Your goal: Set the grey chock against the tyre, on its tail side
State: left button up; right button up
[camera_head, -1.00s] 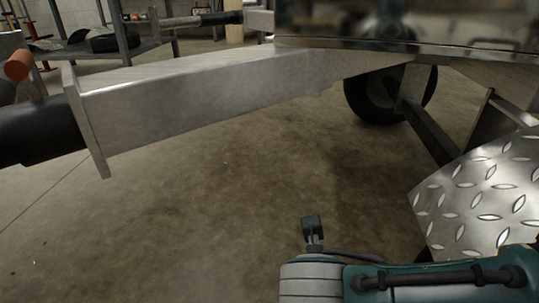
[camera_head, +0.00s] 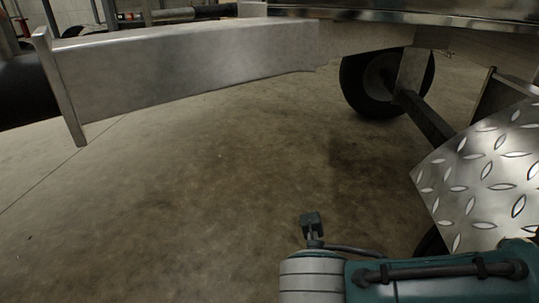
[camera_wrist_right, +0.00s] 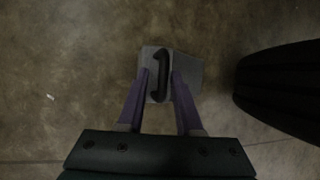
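In the right wrist view the grey chock (camera_wrist_right: 187,68) has a dark handle (camera_wrist_right: 160,75) on top. My right gripper (camera_wrist_right: 160,73) has its two purple fingers on either side of this handle. Whether they press on it or leave a small gap, I cannot tell, nor whether the chock rests on the floor. A black tyre (camera_wrist_right: 285,90) is to the right, with a clear gap between it and the chock. In the head view a dark sliver of a tyre (camera_head: 431,243) shows under the tread-plate mudguard. The chock and both grippers are out of that view.
The trailer's aluminium drawbar (camera_head: 190,70) crosses the upper left of the head view. The tread-plate mudguard (camera_head: 485,180) is close on the right. A far wheel (camera_head: 368,88) stands under the trailer. The concrete floor (camera_head: 220,180) between is clear.

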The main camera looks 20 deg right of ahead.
jog(key=shift+o, duration=0.5)
jog(key=shift+w+a, duration=0.25)
jog(key=shift+a, duration=0.15)
jog(key=shift+s+d, duration=0.15)
jog(key=shift+d, duration=0.1)
jog(key=shift+r, duration=0.3)
jog(key=s+a+r+m+g+y+p, duration=0.1)
jog(key=s+a+r+m+y+p, duration=0.2)
jog(key=s+a+r+m+p, duration=0.4)
jog(key=s+a+r+m+y+p, duration=0.25)
jog(key=a+r+m, duration=0.25)
jog(key=r, duration=0.3)
jog(key=s+d+r+m+t, duration=0.1)
jog(key=d+r+m, duration=0.7)
jog(key=m, duration=0.8)
jog(key=s+d+h+p, duration=0.1)
jog(key=d, duration=0.1)
jog(key=shift+s+d+t, duration=0.3)
jog(key=shift+s+d, duration=0.1)
